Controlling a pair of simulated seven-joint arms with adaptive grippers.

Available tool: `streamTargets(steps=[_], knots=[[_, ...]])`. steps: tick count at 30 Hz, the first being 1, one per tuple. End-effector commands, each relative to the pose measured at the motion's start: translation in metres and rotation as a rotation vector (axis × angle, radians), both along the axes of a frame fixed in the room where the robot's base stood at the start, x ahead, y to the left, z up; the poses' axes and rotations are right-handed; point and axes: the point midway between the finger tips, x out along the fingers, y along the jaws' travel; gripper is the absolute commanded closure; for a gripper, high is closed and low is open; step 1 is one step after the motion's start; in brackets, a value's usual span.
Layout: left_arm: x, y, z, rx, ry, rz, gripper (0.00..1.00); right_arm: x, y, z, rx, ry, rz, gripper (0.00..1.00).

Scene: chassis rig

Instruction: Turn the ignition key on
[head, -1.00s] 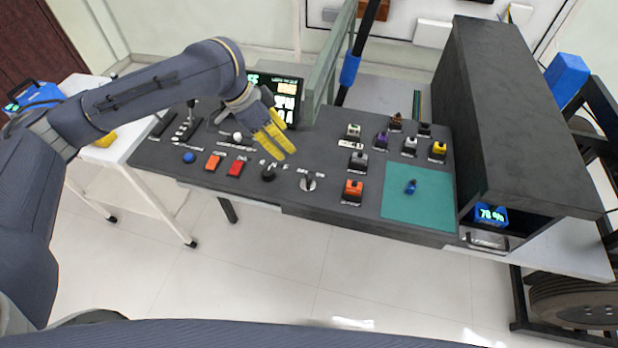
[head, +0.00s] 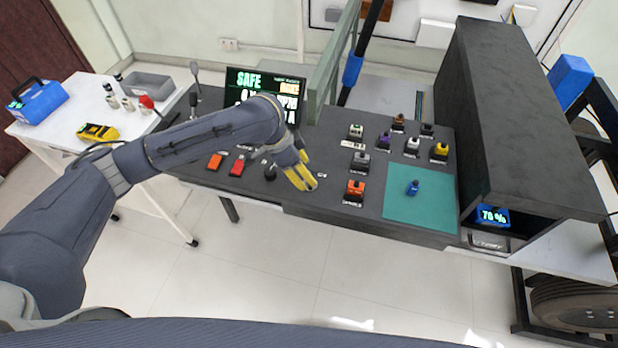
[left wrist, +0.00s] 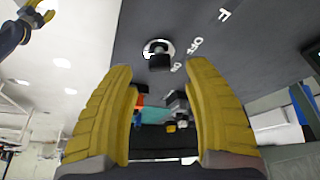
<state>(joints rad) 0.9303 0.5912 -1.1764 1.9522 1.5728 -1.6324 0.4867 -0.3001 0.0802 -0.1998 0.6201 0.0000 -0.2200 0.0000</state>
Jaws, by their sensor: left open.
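The ignition key (left wrist: 159,60) shows in the left wrist view as a dark upright piece in a round silver switch plate, with white lettering including OFF beside it. In the head view it is hidden behind my left gripper (head: 302,182). That gripper is open and empty, with its yellow fingers pointing down over the front of the dark console (head: 330,205). In the left wrist view, the key lies beyond the gap between the fingertips (left wrist: 163,80), apart from both fingers. My right gripper (left wrist: 38,18) shows small at that view's upper left corner; its opening is unclear.
Beside the gripper are a black knob (head: 270,173) and red (head: 238,167) and orange (head: 215,161) buttons. Several coloured switches stand to the right, including an orange one (head: 355,190). A small blue object (head: 413,187) lies on the teal mat (head: 425,213). A screen (head: 265,88) reads SAFE.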

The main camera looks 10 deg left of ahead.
Motion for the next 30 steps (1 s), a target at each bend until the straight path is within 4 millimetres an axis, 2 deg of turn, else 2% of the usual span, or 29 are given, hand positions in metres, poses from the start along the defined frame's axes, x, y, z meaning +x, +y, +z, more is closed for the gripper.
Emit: streamTargets(steps=[3, 9, 25, 30], knots=[[0.001, -0.007, -0.016, -0.001, 0.003, 0.001, 0.49, 0.000, 0.000, 0.000, 0.000, 0.000, 0.000, 0.56], [0.004, -0.013, -0.032, -0.001, 0.001, 0.001, 0.49, 0.000, 0.000, 0.000, 0.000, 0.000, 0.000, 0.56], [0.006, -0.015, -0.039, -0.001, 0.000, 0.000, 0.49, 0.000, 0.000, 0.000, 0.000, 0.000, 0.000, 0.56], [0.006, -0.015, -0.039, -0.001, 0.000, 0.000, 0.69, 0.000, 0.000, 0.000, 0.000, 0.000, 0.000, 0.56]])
